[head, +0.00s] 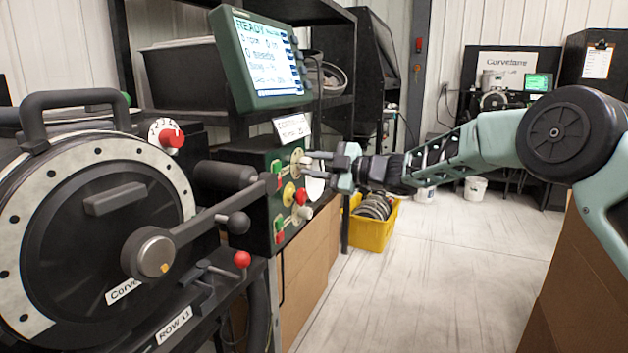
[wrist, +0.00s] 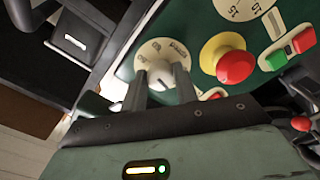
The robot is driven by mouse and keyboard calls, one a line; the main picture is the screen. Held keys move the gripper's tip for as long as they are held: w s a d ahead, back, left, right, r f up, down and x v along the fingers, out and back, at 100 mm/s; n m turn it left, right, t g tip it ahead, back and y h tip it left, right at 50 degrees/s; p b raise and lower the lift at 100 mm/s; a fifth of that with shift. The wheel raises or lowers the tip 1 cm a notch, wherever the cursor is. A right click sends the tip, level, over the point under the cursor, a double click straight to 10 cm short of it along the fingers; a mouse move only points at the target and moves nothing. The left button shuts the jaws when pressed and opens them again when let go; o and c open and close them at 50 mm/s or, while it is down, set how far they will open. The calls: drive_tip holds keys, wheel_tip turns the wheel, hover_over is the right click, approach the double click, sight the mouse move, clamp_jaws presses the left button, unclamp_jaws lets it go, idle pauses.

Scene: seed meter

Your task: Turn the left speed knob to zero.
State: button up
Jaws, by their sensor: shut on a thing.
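My gripper (head: 316,162) reaches in from the right to the green control panel (head: 258,212). In the wrist view my gripper (wrist: 161,76) has one finger on each side of a pale knob (wrist: 160,73) and is shut on it. The knob sits in front of a round cream dial plate (wrist: 152,48) with printed marks. The fingers hide part of the knob and the plate, and the print is too blurred to read for certain. A second cream dial (wrist: 238,9), with numbers, shows at the top edge of the wrist view.
A red mushroom button on a yellow base (wrist: 222,55) is close beside the held knob. Green (wrist: 275,60) and red (wrist: 303,41) buttons are further right. A green-framed screen (head: 265,60) reading READY stands above the panel. A yellow crate (head: 370,232) stands on the floor behind.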

drive_tip(key=n+b, duration=0.5)
drive_tip(key=shift+f+n+b, duration=0.3)
drive_tip(key=n+b, duration=0.3)
drive_tip(key=shift+r, duration=0.2)
drive_tip(key=shift+r+n, duration=0.1)
drive_tip(key=shift+n, duration=0.3)
drive_tip(key=o, duration=1)
drive_tip(key=shift+c, duration=0.2)
drive_tip(key=b+v, duration=0.1)
drive_tip(key=v, duration=1.6)
drive_tip(key=shift+d, duration=0.25)
